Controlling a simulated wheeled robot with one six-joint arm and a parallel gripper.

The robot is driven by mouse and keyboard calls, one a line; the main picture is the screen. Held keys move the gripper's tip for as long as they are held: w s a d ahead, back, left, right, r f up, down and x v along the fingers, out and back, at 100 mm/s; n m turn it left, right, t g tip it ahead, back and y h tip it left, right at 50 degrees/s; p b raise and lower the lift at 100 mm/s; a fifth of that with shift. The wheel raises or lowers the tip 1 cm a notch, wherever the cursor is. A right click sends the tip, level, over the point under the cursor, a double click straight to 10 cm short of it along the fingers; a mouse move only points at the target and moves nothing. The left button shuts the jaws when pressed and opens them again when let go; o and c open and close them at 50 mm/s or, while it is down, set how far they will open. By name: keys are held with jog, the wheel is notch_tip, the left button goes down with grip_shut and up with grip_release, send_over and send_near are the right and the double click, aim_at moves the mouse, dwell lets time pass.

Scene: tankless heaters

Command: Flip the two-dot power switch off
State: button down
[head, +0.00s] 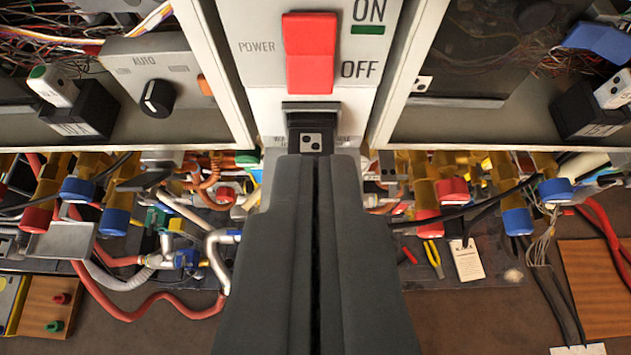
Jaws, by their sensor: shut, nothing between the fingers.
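A red rocker power switch (310,53) is on a white panel (255,75) at the top middle, with the word POWER to its left, ON at its upper right and OFF at its lower right. A green bar lies under ON. I cannot tell for sure which half is pressed in. Below the switch is a black block with a small white two-dot label (311,142). My gripper (317,160) is shut and empty, its fingers side by side and pointing up the picture. Its tips are just below the label in the picture, overlapping the block's lower part, apart from the switch.
A grey box with a black AUTO knob (158,98) is at the left, and another open-fronted cabinet (430,130) at the right. Blue and red capped valves (516,222) and pipes hang below both. Pliers (433,260) and a white tag (467,260) lie lower right.

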aim_at(315, 52)
jog(key=x, duration=1)
jog(key=shift+f, duration=0.1)
jog(key=shift+w+f+t, duration=0.15)
jog(key=shift+t, duration=0.15)
jog(key=shift+w+f+t, duration=0.15)
jog(key=shift+f+t, duration=0.15)
jog(key=shift+t, duration=0.5)
jog(key=shift+r, duration=0.95)
